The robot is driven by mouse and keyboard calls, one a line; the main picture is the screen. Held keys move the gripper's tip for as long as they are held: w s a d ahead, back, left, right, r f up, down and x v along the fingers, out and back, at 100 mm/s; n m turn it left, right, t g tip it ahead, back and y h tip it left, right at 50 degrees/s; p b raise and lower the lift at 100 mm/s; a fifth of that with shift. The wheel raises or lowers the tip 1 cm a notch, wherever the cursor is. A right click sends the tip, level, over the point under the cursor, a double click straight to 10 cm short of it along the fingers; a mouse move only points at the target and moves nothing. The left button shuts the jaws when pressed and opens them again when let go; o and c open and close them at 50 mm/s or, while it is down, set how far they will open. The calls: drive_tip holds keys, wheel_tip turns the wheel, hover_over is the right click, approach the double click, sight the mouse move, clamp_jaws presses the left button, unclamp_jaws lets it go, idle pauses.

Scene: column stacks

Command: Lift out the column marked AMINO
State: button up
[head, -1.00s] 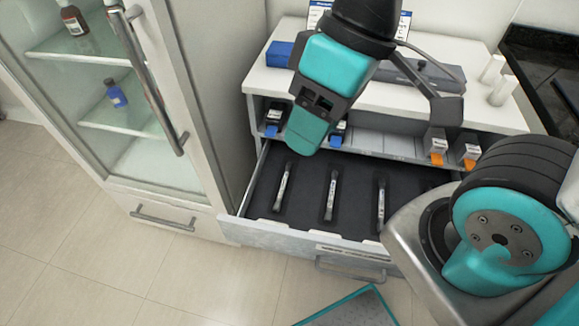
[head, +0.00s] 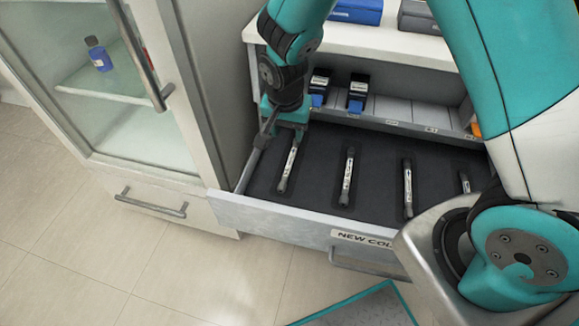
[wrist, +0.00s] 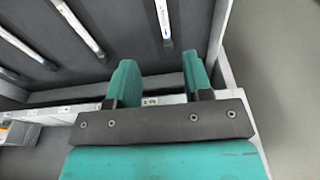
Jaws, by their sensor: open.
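Several slim white columns lie in dark recesses of the open drawer (head: 320,213): the leftmost column (head: 289,165), a second column (head: 347,175), a third column (head: 408,185) and one partly hidden at the right (head: 464,182). Their markings are too small to read, so I cannot tell which is AMINO. My gripper (head: 287,118) is at the far end of the leftmost column. In the wrist view my gripper (wrist: 158,65) is open and empty, and one column (wrist: 165,20) lies beyond the fingertips, roughly in line with the gap.
The drawer front has a partly hidden "NEW COL" label (head: 362,239). Behind the drawer is a shelf with dark, blue-tipped boxes (head: 357,92). A glass-door cabinet (head: 130,100) with a long handle stands close at the left. Open floor (head: 80,250) lies in front.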

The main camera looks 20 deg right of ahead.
drive_tip(key=b, duration=0.1)
hover_over(290, 161)
drive_tip(key=s, duration=0.1)
drive_tip(key=f, duration=0.9)
drive_tip(key=shift+s+a, duration=0.2)
drive_tip(key=shift+a, duration=0.15)
drive_tip(key=f, duration=0.3)
drive_tip(key=w+f+b, duration=0.1)
drive_tip(key=f, duration=0.1)
drive_tip(key=shift+w+d, duration=0.1)
drive_tip(key=shift+d, duration=0.2)
clamp_jaws()
